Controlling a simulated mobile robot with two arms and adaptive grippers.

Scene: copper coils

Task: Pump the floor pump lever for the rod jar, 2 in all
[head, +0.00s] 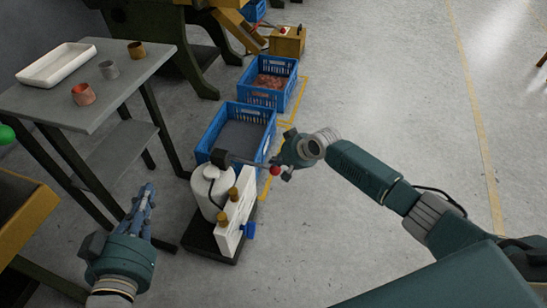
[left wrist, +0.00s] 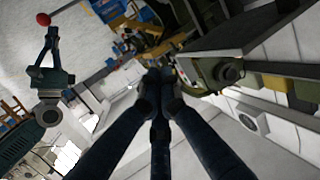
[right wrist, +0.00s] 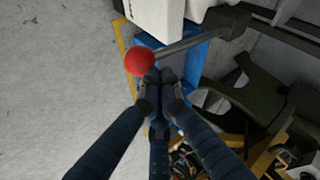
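The floor pump (head: 225,200) has a white tank and white front panel with brass-coloured fittings, and stands on a black base. Its grey lever (head: 243,161) runs from the top out to the right and ends in a red ball (head: 275,170). My right gripper (head: 284,169) is at the ball end. In the right wrist view the red ball (right wrist: 139,61) is right beside its closed fingertips, with the lever (right wrist: 185,45) running just past them; I cannot see a grasp. My left gripper (head: 150,188) is shut and empty, left of the pump and apart from it.
A grey table (head: 125,75) at the left bears a white tray (head: 57,62) and several metal coils or cups. Two blue crates (head: 233,107) stand on the floor behind the pump. Yellow machinery (head: 22,215) is at the left edge. The floor (head: 400,90) to the right is clear.

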